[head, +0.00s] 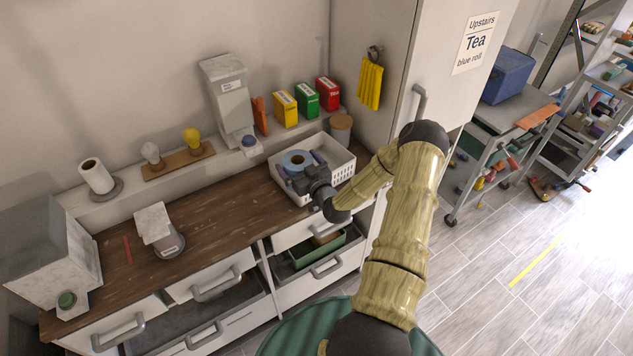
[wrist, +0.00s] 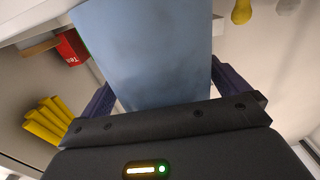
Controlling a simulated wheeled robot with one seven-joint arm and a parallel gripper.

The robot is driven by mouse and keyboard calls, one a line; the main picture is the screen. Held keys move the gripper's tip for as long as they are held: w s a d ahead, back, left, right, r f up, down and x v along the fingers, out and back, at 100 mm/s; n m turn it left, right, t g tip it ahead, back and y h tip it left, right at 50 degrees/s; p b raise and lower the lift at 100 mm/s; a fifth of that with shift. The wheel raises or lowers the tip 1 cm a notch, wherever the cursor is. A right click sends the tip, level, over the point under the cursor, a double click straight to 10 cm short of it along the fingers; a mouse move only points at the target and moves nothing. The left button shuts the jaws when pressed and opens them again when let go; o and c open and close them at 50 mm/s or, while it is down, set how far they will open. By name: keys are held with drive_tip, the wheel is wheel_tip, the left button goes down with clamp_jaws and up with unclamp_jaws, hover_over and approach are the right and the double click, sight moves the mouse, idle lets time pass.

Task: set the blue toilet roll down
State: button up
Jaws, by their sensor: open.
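The blue toilet roll (head: 297,160) is at the white basket on the wooden counter, its round end facing up in the head view. It fills the upper middle of the wrist view (wrist: 150,55). My gripper (head: 299,172) is at the roll, with one finger on each side of it. The fingers also show in the wrist view (wrist: 158,92), open, with the roll between them. The white basket (head: 338,172) is around the roll; the roll's base is hidden, so I cannot tell what it rests on.
A wooden-lidded jar (head: 341,127) stands behind the basket. Yellow (head: 284,108), green (head: 306,97) and red (head: 327,93) boxes line the back ledge. A white dispenser (head: 230,95) stands left of them. Drawers below the counter (head: 318,250) are partly open. The counter's middle (head: 215,205) is clear.

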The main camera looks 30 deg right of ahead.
drive_tip(key=s+b, duration=0.5)
drive_tip(key=s, duration=0.7)
drive_tip(key=shift+d, duration=0.15)
drive_tip(key=a+n+g+y, duration=0.1)
drive_tip(key=a+n+g, duration=0.2)
drive_tip(key=a+g, duration=0.5)
drive_tip(key=s+a+r+m+g, duration=0.1)
drive_tip(key=s+a+r+g, duration=0.2)
drive_tip(key=s+a+r, duration=0.2)
drive_tip(key=s+a+r+m+g+h, duration=0.1)
drive_tip(key=s+a+r+g, duration=0.3)
drive_tip(key=s, duration=0.6)
drive_tip(key=shift+a+r+m+h, duration=0.3)
drive_tip(key=shift+a+r+m, duration=0.2)
drive_tip(key=shift+m, duration=0.2)
